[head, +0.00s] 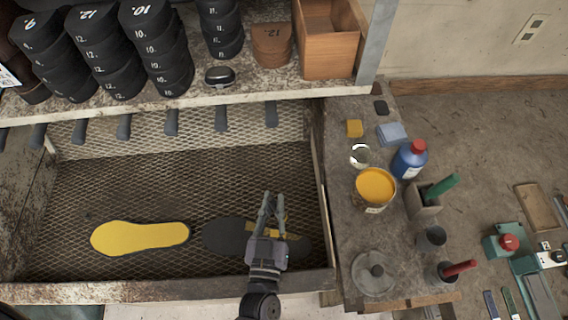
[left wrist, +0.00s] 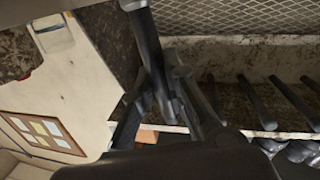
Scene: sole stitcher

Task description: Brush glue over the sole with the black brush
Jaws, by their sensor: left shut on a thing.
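A dark sole (head: 222,236) lies on the mesh bed, with a small yellow patch of glue on its part near my gripper. To its left lies another sole covered in yellow (head: 140,237). My left gripper (head: 268,208) is above the dark sole and hides part of it. It is shut on a dark round handle, the black brush (left wrist: 146,45), which shows between the fingers in the left wrist view. The bristles are not clearly seen. An open can of yellow-orange glue (head: 375,187) stands on the side bench to the right. My right gripper is not in view.
The bench (head: 345,235) also holds a blue bottle (head: 409,160), a green-handled tool (head: 440,187) in a holder, a red-handled one (head: 458,269) in a cup, a dark cup (head: 432,238) and a round lid (head: 375,273). Size-marked black stacks (head: 155,45) fill the shelf behind.

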